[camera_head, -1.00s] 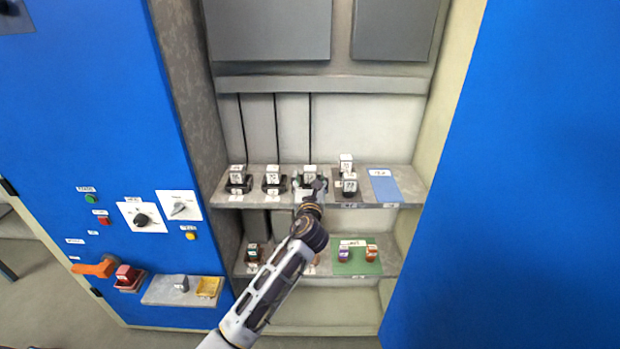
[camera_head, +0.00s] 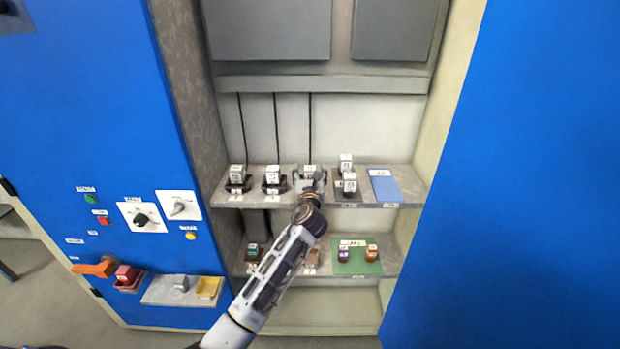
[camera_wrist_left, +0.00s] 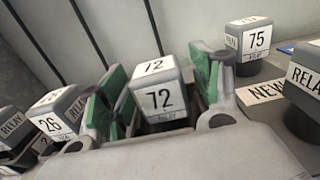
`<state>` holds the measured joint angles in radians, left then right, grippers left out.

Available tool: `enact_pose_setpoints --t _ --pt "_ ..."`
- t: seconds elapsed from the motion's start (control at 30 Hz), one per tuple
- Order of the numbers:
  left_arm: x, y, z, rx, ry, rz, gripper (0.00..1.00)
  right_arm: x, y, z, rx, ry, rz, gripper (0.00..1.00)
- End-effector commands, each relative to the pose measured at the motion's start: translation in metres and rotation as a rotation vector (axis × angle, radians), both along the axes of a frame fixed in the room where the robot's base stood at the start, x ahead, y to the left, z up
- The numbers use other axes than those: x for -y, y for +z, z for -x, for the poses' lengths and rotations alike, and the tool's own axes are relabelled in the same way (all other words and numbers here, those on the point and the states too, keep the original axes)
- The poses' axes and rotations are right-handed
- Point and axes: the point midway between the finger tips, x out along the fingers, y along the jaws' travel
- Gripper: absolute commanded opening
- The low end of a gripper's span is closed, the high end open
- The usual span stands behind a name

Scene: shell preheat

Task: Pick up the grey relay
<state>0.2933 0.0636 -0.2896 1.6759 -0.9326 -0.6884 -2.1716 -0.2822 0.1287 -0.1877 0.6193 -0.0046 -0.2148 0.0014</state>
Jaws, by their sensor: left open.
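A grey relay with white labels reading 72 (camera_wrist_left: 160,98) sits upright in the third place of the upper shelf. Its top shows in the head view (camera_head: 309,169), partly hidden by my gripper. My left gripper (camera_wrist_left: 157,88) is open, with its green-padded fingers on either side of relay 72. Small gaps seem to remain, but contact is hard to judge. In the head view the gripper (camera_head: 312,184) is at the front of the shelf. Other similar relays are 26 (camera_wrist_left: 58,108) to the left and 75 (camera_wrist_left: 248,40) to the right. My right gripper is out of view.
The upper shelf (camera_head: 410,190) carries several relays and a blue pad (camera_head: 384,187) at right. Two relays (camera_head: 349,183) stand close to the right of my gripper. A green mat (camera_head: 357,267) with small coloured blocks lies on the lower shelf. Cabinet walls bound both sides.

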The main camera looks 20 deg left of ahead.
Motion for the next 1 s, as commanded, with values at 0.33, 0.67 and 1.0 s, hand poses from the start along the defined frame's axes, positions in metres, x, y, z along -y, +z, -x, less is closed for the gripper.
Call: enact_pose_setpoints --t 0.33,0.67,1.0 --pt "0.000 0.000 0.000 0.000 0.000 0.000 0.27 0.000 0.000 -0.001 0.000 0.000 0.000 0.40" --pt "0.000 0.001 0.000 0.001 0.000 0.000 0.12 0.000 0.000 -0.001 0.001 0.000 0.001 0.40" --pt "0.000 0.021 0.000 0.004 -0.001 0.000 0.12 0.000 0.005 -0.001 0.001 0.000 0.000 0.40"
